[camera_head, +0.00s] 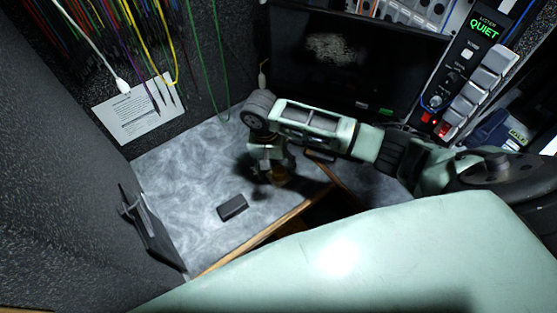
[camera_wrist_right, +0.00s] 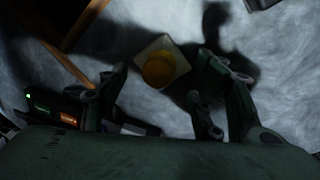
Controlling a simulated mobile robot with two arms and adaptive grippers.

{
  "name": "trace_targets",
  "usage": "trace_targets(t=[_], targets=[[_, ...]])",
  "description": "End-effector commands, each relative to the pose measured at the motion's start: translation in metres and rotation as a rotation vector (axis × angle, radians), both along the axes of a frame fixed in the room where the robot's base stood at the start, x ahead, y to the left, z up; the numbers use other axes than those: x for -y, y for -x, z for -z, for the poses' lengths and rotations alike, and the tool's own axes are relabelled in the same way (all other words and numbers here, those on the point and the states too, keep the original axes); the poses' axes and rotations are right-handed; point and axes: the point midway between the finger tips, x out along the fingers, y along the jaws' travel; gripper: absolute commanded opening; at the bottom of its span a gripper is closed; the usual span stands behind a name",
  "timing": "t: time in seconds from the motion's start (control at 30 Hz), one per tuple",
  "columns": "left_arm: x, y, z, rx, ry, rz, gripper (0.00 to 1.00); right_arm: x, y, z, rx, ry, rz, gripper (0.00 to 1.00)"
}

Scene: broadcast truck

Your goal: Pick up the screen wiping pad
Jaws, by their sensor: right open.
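A pale square pad (camera_wrist_right: 183,62) with a round yellow knob-like top (camera_wrist_right: 158,71) lies on the grey counter in the right wrist view. It looks like the screen wiping pad. In the head view only a small orange-brown part (camera_head: 279,176) of it shows beneath my right gripper (camera_head: 268,170). My right gripper is open, pointing down above the pad. In the right wrist view its fingers (camera_wrist_right: 160,88) are spread, with the yellow top between and slightly beyond them. No contact can be made out. My left gripper is not in view.
A dark block (camera_head: 232,207) lies on the grey counter (camera_head: 185,165), left of my gripper. The counter has a wooden front edge (camera_head: 265,232). A dark monitor (camera_head: 335,65) stands behind, a button panel (camera_head: 470,85) at right, cables and a paper sheet (camera_head: 140,112) at left.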

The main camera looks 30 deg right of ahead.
Motion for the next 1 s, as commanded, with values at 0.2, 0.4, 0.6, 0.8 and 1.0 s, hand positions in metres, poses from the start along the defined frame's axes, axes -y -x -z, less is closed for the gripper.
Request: trace_targets(t=[0.2,0.4,0.6,0.8,1.0], targets=[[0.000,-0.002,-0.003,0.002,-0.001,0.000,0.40,0.004,0.002,0.031,-0.003,0.000,-0.002,0.60],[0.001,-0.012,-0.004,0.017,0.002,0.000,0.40,0.004,0.003,0.037,0.000,0.000,-0.002,0.60],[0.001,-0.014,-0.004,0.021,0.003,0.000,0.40,0.004,0.002,0.037,0.000,-0.001,-0.003,0.51],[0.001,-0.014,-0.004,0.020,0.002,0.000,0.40,0.004,0.002,0.036,0.000,-0.001,-0.003,0.34],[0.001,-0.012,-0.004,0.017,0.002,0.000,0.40,0.004,0.002,0.036,0.000,0.000,-0.002,0.16]])
